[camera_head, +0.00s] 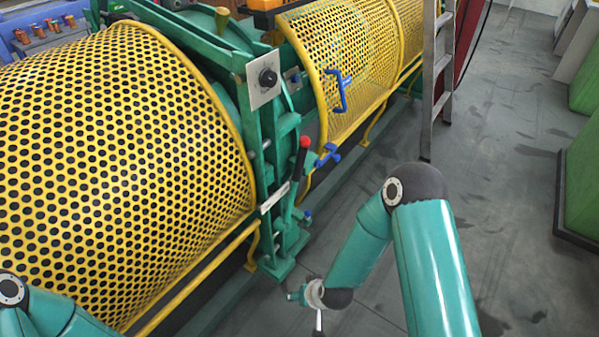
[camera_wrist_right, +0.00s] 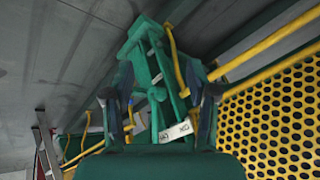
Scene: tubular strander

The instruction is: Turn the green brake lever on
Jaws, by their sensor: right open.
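The green brake lever (camera_head: 297,180) with a red knob stands upright on the green machine frame, beside a small white label plate (camera_head: 274,198). My right arm reaches in from the lower right, and its wrist end is low in front of the frame, apart from the lever. In the right wrist view my right gripper (camera_wrist_right: 160,108) is open, with its two fingers spread and nothing between them. Beyond the fingers the green frame and the white label plate (camera_wrist_right: 176,132) show; the red knob does not show there. Only part of my left arm shows at the lower left; its gripper is out of view.
A yellow perforated guard (camera_head: 120,150) fills the left, and another (camera_head: 345,60) stands behind the frame. Blue handles (camera_head: 342,92) stick out near the lever. A black knob on a plate (camera_head: 267,78) sits above. A ladder (camera_head: 436,70) stands behind.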

